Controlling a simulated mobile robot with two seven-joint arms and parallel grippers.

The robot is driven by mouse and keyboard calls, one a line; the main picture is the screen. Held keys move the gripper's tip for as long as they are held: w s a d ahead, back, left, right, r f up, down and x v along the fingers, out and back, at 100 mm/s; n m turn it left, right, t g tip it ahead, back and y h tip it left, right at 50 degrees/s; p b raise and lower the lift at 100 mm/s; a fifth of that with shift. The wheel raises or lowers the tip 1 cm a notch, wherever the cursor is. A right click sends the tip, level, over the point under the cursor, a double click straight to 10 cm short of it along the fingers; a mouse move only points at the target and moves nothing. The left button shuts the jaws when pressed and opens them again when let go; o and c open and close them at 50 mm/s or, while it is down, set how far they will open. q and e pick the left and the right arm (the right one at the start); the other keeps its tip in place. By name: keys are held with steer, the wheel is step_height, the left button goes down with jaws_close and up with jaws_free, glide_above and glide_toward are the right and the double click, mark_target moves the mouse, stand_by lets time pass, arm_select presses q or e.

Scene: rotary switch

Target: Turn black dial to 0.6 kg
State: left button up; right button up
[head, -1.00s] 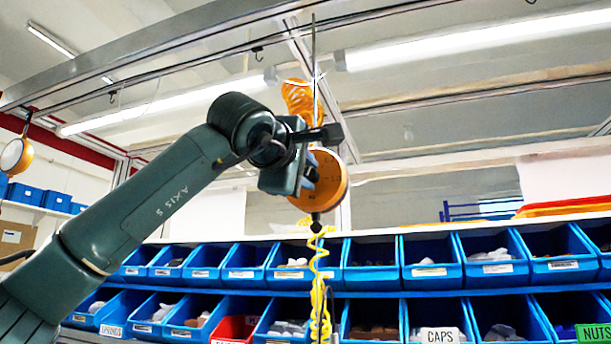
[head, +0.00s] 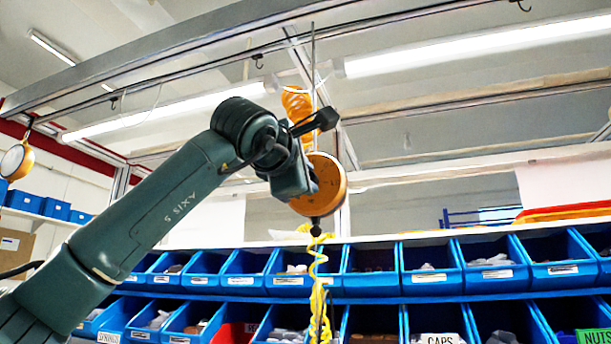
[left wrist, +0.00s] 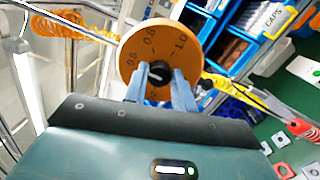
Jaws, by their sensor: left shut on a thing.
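The orange round balancer (head: 325,186) hangs on a thin rod from the overhead rail in the head view. In the left wrist view its orange face (left wrist: 186,45) carries printed numbers, with 0.6, 0.8 and 1.0 readable around the top. The black dial (left wrist: 157,73) sits at the centre of that face. My left gripper (left wrist: 160,80) is shut on the black dial, one finger on each side. In the head view my left gripper (head: 308,180) is against the balancer's left side, and the dial is hidden there. The dial's pointer mark is too small to read. My right gripper is not in view.
An orange coiled hose (head: 297,102) hangs above the balancer, and a yellow coiled cord (head: 318,275) hangs below it. Rows of blue bins (head: 432,268) stand behind. Another orange balancer (head: 14,160) hangs at the far left. Air right of the balancer is free.

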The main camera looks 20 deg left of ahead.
arm_select(q)
steer(key=o, duration=1)
steer(key=s+b, duration=0.1)
steer(key=s, duration=0.3)
steer(key=s+b, duration=0.1)
steer(key=s, duration=0.3)
steer(key=s+a, duration=0.1)
steer(key=s, duration=0.4)
steer(key=shift+s+f+b, duration=0.1)
steer(key=shift+f+b, duration=0.25)
steer(key=shift+b, duration=0.05)
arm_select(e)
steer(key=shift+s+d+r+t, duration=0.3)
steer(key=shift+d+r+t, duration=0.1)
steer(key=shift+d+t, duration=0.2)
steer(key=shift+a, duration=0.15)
